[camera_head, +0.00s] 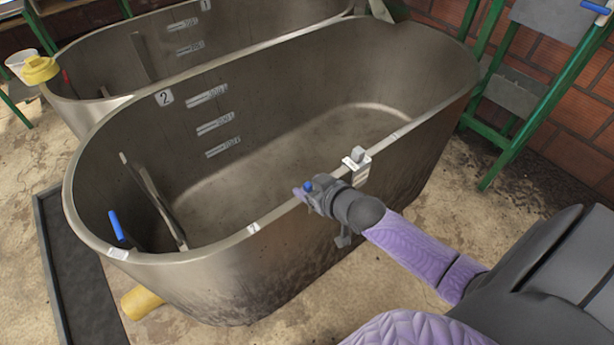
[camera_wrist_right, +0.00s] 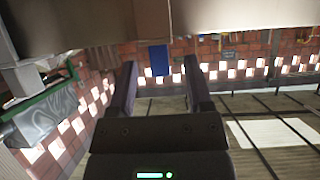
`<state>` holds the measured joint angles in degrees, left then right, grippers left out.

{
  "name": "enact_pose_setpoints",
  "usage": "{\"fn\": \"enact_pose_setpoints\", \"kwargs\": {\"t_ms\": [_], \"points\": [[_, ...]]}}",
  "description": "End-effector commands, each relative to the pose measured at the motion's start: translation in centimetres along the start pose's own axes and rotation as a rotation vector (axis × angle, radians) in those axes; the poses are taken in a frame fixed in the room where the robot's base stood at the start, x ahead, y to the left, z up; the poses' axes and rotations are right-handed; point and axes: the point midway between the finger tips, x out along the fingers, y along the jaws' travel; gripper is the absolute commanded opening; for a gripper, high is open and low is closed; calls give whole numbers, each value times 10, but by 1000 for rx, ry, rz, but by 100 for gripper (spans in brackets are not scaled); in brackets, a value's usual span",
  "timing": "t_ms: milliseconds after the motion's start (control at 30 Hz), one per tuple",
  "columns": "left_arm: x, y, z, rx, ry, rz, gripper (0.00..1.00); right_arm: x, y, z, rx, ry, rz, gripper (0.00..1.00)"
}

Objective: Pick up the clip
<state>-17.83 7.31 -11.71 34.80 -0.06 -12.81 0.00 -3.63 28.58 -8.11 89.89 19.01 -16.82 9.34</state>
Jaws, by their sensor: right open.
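A small grey clip-like piece with a white label (camera_head: 358,166) sits on the near rim of the front metal tank (camera_head: 290,262). I take it for the clip, though its shape is small and unclear here. My right gripper (camera_head: 314,193) is at the same rim, just left of this piece and apart from it. In the right wrist view my right gripper (camera_wrist_right: 162,76) shows two dark fingers spread apart with nothing held between them. I cannot make out the clip in the wrist view. My left gripper is not in view.
A second tank (camera_head: 95,48) stands behind the front one. A blue-handled tool (camera_head: 118,226) stands inside the front tank. A yellow pipe (camera_head: 140,302) sticks out low at its left end. A green frame (camera_head: 520,135) stands at the right by the brick wall. The tank's middle is empty.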

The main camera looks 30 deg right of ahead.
Motion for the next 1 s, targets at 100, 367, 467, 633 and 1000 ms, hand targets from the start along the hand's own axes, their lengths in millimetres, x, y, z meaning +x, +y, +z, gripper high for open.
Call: {"fn": "enact_pose_setpoints", "kwargs": {"t_ms": [100,367,467,633,1000], "points": [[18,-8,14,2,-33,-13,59,25,-1,4,-1,-1,0,65],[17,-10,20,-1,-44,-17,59,29,-1,-1,-2,-1,-1,65],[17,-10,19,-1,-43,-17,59,29,-1,-1,-2,-1,-1,48],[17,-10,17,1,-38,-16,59,29,-1,-1,-2,-1,-1,12],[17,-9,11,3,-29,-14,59,29,-1,0,-2,-1,-1,0]]}}
